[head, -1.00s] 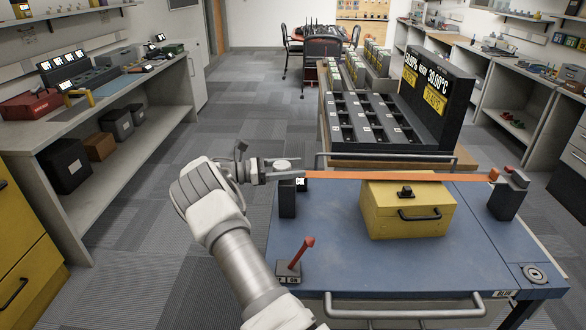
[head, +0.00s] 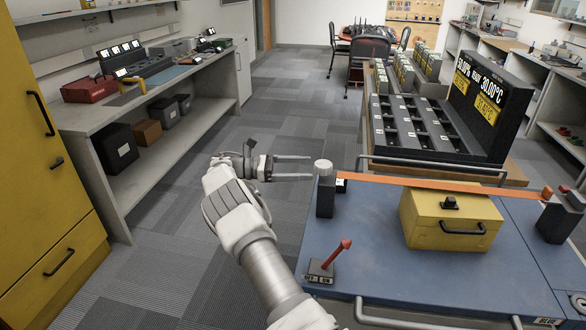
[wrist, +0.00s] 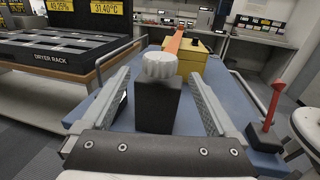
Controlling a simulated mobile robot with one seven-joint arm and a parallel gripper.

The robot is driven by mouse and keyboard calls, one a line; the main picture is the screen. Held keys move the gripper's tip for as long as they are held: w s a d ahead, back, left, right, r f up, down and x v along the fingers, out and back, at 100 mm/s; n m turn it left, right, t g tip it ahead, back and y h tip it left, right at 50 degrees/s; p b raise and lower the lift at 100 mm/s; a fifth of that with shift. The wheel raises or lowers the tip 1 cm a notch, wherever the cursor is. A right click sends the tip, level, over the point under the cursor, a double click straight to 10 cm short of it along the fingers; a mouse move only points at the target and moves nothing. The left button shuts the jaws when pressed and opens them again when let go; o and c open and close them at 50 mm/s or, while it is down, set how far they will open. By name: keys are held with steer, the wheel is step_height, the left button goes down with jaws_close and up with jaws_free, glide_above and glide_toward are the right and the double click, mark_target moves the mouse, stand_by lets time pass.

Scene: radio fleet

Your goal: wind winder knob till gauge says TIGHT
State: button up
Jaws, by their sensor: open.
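The winder knob (head: 323,167) is a pale, ribbed cap on top of a dark post (head: 325,198) at the cart's left edge. In the wrist view the knob (wrist: 159,65) stands straight ahead, centred between the fingers. My gripper (head: 311,167) is open and empty, its fingertips just left of the knob and apart from it. An orange strap (head: 400,182) runs from the post over a yellow box (head: 425,222) to a second dark post (head: 559,222). A small white display (head: 341,186), perhaps the gauge, sits beside the knob post; its text is unreadable.
A red lever (head: 337,256) stands on the blue cart top (head: 365,265) near its front left. A metal rail (head: 430,165) runs along the cart's far side, with a black dryer rack (head: 425,130) beyond. Open floor lies left of the cart.

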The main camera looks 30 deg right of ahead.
steer(key=shift+v, duration=1.4)
